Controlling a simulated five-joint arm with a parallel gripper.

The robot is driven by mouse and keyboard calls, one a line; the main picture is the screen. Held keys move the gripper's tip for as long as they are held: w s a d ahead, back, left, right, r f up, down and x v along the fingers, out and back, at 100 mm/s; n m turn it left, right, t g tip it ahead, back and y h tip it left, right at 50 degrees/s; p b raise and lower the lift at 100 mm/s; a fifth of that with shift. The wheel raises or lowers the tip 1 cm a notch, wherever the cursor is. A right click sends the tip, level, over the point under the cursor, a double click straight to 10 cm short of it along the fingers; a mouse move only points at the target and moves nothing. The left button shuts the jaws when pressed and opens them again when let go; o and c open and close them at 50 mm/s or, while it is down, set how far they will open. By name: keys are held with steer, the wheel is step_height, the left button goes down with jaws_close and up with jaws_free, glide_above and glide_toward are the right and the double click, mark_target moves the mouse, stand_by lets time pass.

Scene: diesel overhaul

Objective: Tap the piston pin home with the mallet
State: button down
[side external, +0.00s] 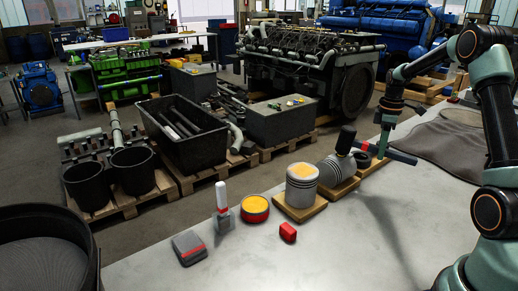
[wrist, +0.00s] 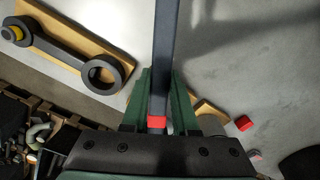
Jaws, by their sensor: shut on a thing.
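My gripper (wrist: 158,95) is shut on the dark handle of the mallet (wrist: 165,45), next to a red band. In the side view, the mallet's black head (side external: 346,140) is raised above a grey piston (side external: 334,172) lying on its side on a wooden board. My gripper (side external: 390,152) is to the right of that head. I cannot clearly make out the piston pin.
An upright piston with a yellow top (side external: 302,185) stands on a board. A red block (side external: 288,231), a red and yellow tin (side external: 255,208), a white-handled tool (side external: 222,208) and a grey case (side external: 189,247) are to its left. A dark mat (side external: 455,140) covers the right. The table front is clear.

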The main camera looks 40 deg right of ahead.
steer(key=shift+f, duration=0.85)
steer(key=shift+w+r, duration=0.1)
steer(key=shift+r, duration=3.6)
